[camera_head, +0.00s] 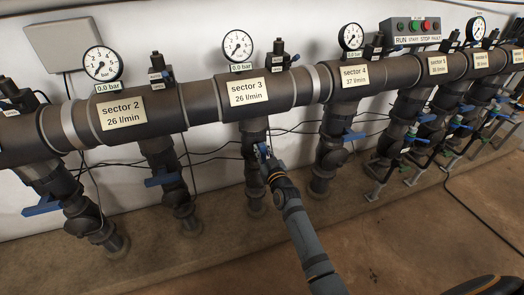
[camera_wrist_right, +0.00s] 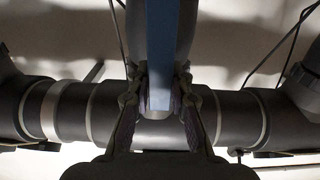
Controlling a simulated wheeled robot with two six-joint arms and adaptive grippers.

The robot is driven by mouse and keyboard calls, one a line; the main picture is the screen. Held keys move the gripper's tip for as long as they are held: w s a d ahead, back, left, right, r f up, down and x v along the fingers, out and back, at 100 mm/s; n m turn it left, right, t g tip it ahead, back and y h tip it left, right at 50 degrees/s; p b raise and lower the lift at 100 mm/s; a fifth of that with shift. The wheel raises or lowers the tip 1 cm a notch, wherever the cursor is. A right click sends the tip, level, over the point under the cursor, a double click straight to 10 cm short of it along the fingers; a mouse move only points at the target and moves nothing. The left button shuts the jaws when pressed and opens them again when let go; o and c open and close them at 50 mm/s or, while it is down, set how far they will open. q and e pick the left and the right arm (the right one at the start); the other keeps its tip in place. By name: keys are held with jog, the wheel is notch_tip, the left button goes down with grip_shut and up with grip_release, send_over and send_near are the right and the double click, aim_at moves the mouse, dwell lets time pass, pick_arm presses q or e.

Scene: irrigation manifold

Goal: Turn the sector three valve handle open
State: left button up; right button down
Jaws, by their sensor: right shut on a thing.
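The sector 3 label (camera_head: 247,92) reads 26 l/min and sits on the dark manifold pipe. The sector three valve handle (camera_head: 262,149) is blue and sits on the drop pipe below that label, partly hidden by my gripper. In the right wrist view the blue handle (camera_wrist_right: 160,50) runs upright in the picture, in front of a dark pipe. My right gripper (camera_head: 265,160) is at the handle. In the wrist view its fingers (camera_wrist_right: 160,98) are closed on both sides of the handle. My left gripper does not show.
The sector 3 gauge (camera_head: 237,45) is marked 0.0 bar. The sector 2 handle (camera_head: 164,177) and the sector 4 handle (camera_head: 353,136) stick out on either side. Thin black cables hang behind the pipes. Brown floor (camera_head: 420,250) is open in front.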

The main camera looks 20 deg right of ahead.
jog(key=shift+d+m, duration=0.1)
jog(key=shift+m, duration=0.2)
jog(key=c, duration=1.2)
grip_release()
jog(key=shift+s, duration=0.2)
jog(key=s, duration=1.1)
jog(key=shift+s+d, duration=0.2)
jog(key=shift+s, duration=0.15)
jog(key=shift+f, duration=0.1)
